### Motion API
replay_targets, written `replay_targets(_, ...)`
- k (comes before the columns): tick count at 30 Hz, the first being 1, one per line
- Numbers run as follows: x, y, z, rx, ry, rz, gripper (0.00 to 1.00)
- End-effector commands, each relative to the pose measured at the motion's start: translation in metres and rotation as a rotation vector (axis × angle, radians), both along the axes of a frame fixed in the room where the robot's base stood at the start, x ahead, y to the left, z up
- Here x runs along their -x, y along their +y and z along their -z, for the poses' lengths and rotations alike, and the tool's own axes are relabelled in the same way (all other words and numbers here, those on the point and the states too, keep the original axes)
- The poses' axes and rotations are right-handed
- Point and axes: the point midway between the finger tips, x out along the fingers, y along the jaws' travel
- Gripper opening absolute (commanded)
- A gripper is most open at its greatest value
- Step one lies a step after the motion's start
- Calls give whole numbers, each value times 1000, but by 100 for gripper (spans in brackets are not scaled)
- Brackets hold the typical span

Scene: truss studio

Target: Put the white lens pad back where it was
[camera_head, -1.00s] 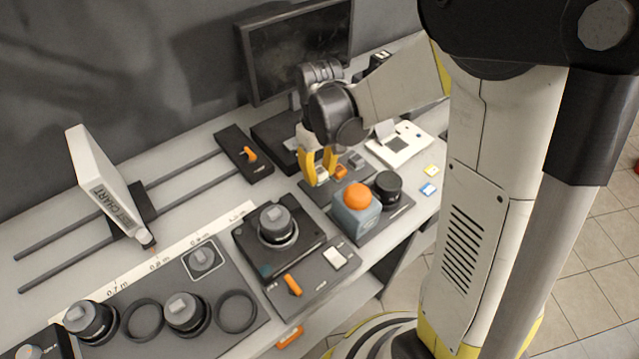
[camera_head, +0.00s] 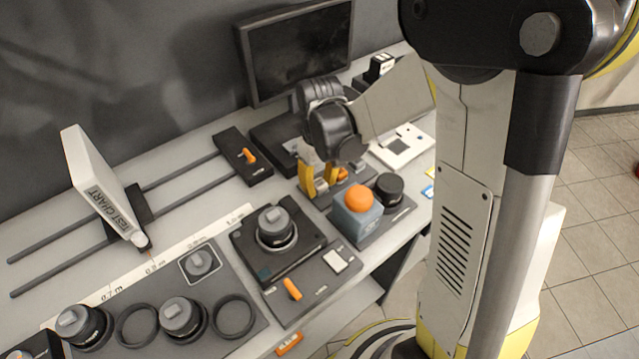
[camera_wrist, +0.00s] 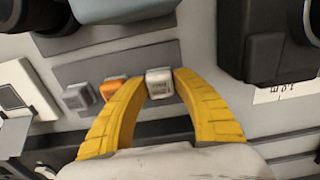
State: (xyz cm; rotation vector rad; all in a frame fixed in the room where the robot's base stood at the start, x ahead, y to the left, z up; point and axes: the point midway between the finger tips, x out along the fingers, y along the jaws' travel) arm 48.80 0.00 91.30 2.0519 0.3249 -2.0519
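The white lens pad (camera_wrist: 160,83) is a small white block with dark print. In the wrist view it lies between my two yellow fingertips, which look in contact with its sides. My gripper (camera_head: 319,182) points down over the dark pad tray (camera_wrist: 120,62), at the tray's end beside the monitor stand. My gripper also shows in the wrist view (camera_wrist: 161,80). An orange pad (camera_wrist: 113,88) and a grey pad (camera_wrist: 77,98) sit in a row beside the white one. In the head view the fingers largely hide the white pad. I cannot tell whether it rests fully on the tray.
A camera-like block with a lens (camera_head: 276,236) is to the left. A monitor (camera_head: 296,55) is behind. A white device (camera_head: 403,148) lies right.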

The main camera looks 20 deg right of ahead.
Motion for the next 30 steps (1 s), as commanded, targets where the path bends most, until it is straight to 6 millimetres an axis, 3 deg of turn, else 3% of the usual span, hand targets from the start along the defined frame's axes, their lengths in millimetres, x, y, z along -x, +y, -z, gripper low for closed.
replay_targets(12,0,0,-86,0,0,0,33)
replay_targets(22,3,0,-126,0,-13,7,33)
replay_targets(26,19,0,-147,-2,-84,42,33)
replay_targets(30,51,0,-176,-13,-226,113,33)
